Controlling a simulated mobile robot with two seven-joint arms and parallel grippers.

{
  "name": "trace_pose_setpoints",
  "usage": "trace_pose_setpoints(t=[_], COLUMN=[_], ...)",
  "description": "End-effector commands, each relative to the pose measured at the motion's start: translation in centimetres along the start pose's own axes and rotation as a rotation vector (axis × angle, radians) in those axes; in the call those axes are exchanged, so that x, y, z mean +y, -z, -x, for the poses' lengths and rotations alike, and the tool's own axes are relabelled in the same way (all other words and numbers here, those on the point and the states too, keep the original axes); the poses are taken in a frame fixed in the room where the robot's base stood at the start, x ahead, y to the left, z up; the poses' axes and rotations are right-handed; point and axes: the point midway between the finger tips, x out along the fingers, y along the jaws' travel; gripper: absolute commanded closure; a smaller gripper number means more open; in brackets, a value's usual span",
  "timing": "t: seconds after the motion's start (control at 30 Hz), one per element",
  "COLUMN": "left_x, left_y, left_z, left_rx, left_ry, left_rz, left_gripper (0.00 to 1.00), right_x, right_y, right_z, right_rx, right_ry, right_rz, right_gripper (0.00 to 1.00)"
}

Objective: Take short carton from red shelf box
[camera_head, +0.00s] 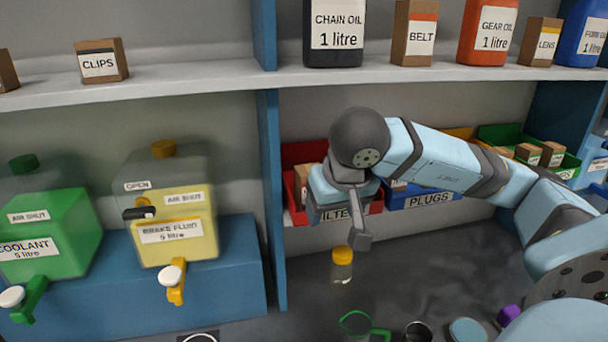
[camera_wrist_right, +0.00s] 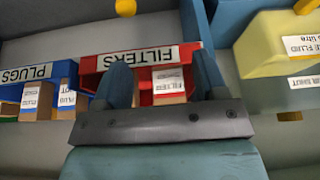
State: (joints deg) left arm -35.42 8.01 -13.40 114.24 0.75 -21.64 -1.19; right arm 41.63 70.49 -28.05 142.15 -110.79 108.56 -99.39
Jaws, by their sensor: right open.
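The red shelf box (camera_head: 290,153), labelled FILTERS, sits on the lower shelf in the head view, partly hidden behind my right gripper (camera_head: 343,205). A brown carton (camera_head: 301,181) shows inside its left part. In the right wrist view the red box (camera_wrist_right: 90,66) lies ahead of my right gripper (camera_wrist_right: 160,62), whose two fingers are spread apart. A carton with a white FILTER label (camera_wrist_right: 168,86) appears between the fingers, and I see no contact. I cannot tell its height against the others. My left gripper is not in view.
A blue PLUGS box (camera_head: 425,203) stands right of the red box, and a green box (camera_head: 567,165) with cartons is farther right. A blue upright (camera_head: 272,200) stands close on the left. An upper shelf (camera_head: 190,87) runs above. A yellow-capped jar (camera_head: 342,265) is below.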

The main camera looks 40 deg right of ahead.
Motion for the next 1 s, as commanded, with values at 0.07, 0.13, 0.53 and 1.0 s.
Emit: trace_pose_setpoints(t=[0.07,0.13,0.53,1.0], left_x=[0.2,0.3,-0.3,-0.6], left_y=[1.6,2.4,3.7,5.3], left_z=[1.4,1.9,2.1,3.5], left_rx=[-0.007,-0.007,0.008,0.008], left_ry=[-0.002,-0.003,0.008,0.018], left_rz=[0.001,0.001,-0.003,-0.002], left_gripper=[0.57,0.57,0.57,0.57], right_x=[0.1,0.1,0.0,0.0], right_y=[0.8,1.3,5.7,9.9], right_z=[0.6,0.3,-2.3,-5.1], right_rx=[-0.005,-0.004,0.001,-0.001], right_ry=[-0.004,-0.004,0.000,0.000], right_rz=[0.001,0.002,0.002,0.003], right_gripper=[0.34,0.34,0.34,0.34])
